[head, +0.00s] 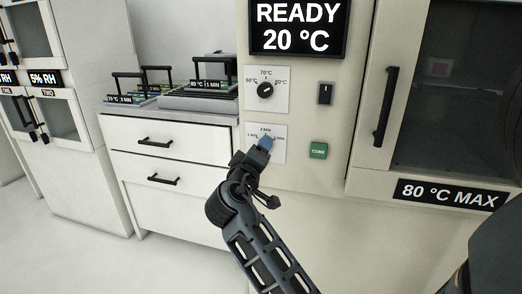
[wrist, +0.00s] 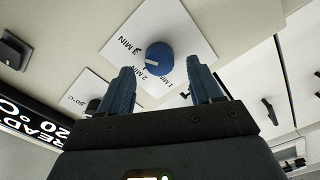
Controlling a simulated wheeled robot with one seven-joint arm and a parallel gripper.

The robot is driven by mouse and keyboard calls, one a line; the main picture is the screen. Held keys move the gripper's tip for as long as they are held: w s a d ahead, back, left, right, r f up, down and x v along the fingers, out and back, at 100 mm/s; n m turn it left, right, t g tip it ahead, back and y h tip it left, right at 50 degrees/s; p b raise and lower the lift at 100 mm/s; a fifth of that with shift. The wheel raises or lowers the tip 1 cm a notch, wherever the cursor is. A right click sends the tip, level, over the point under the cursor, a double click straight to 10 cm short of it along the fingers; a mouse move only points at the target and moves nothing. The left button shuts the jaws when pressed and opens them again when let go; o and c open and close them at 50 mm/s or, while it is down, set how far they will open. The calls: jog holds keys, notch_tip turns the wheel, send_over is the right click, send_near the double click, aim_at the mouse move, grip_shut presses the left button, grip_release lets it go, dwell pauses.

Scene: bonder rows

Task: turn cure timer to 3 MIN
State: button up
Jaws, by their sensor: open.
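The cure timer is a round blue knob (wrist: 160,56) with a white pointer line, on a white plate (wrist: 190,30) marked in minutes. In the wrist view the pointer faces left, roughly between the 3 MIN and 2 MIN marks; its exact setting is hard to tell. My gripper (wrist: 160,66) is open, with one blue finger on either side of the knob's line and the tips just short of it. I see no contact. In the head view my gripper (head: 264,147) is in front of the timer plate (head: 280,133) and covers most of the knob.
A black temperature dial (head: 265,90) is above the timer. A black switch (head: 325,94) and a green CURE button (head: 318,151) are to the right. The display (head: 298,27) reads READY 20 °C. A chamber door handle (head: 385,107) stands out further right. Drawers (head: 172,162) are at left.

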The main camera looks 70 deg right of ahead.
jog(key=a, duration=0.5)
jog(key=shift+s+a, duration=0.25)
jog(key=shift+a, duration=0.15)
jog(key=shift+f, duration=0.1)
jog(key=s+a+f+n+t+y, duration=0.2)
jog(key=a+f+n+t+y, duration=0.5)
jog(key=a+f+t, duration=0.35)
jog(key=s+a+f+n+t+y, duration=0.1)
jog(key=s+a+f+y, duration=0.2)
jog(key=a, duration=0.3)
jog(key=s+a+f+n+y, duration=0.1)
jog(key=s+a+f+y, duration=0.2)
jog(key=a, duration=0.4)
jog(key=s+a+r+m+t+y, duration=0.25)
jog(key=s+a+r+y, duration=0.4)
jog(key=s, duration=0.65)
notch_tip(320, 180, up, 15)
jog(key=a+m+h+p, duration=0.1)
jog(key=p, duration=1.2)
jog(key=shift+s+a, duration=0.2)
jog(key=shift+a, duration=0.15)
jog(key=shift+f+h, duration=0.15)
jog(key=shift+h, duration=0.1)
